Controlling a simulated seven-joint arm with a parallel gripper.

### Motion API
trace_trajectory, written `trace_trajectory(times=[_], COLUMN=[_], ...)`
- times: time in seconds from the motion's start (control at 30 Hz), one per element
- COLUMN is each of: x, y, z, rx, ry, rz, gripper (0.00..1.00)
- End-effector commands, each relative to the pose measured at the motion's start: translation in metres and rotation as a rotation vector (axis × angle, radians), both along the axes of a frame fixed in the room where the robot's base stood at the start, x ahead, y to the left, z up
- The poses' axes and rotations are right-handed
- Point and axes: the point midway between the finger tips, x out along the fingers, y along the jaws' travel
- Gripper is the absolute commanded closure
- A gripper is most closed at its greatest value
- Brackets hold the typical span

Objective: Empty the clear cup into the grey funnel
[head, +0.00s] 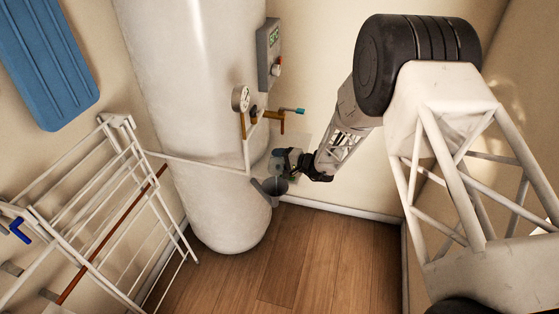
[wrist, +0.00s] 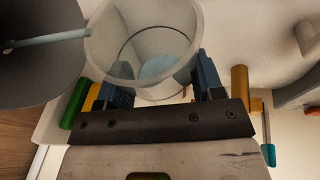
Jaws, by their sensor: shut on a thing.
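My gripper (wrist: 161,72) is shut on the clear cup (wrist: 103,52), with a blue finger on each side of it. The cup is tilted, and pale blue liquid shows inside it. A thin pale blue streak, like a stream of liquid, runs from the cup's left rim across the grey funnel (wrist: 38,78). The funnel is only partly in the wrist view, at upper left. In the head view the funnel (head: 273,187) sits beside the white tank, just below and left of my gripper (head: 284,163). The cup is too small there to make out clearly.
The white tank (head: 205,100) carries a gauge (head: 240,98), a brass valve with a teal handle (head: 290,110) and a grey control box (head: 269,54). A white drying rack (head: 100,205) stands at left. The wooden floor (head: 300,260) is clear.

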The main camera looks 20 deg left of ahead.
Motion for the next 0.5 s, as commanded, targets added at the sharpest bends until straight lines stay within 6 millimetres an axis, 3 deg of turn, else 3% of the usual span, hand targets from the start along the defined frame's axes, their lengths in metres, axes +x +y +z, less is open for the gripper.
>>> trace_trajectory(times=[0.5], x=[-0.0016], y=[-0.0002], z=[-0.0021], rx=[0.008], ry=[-0.047], rz=[0.0], gripper=[0.65])
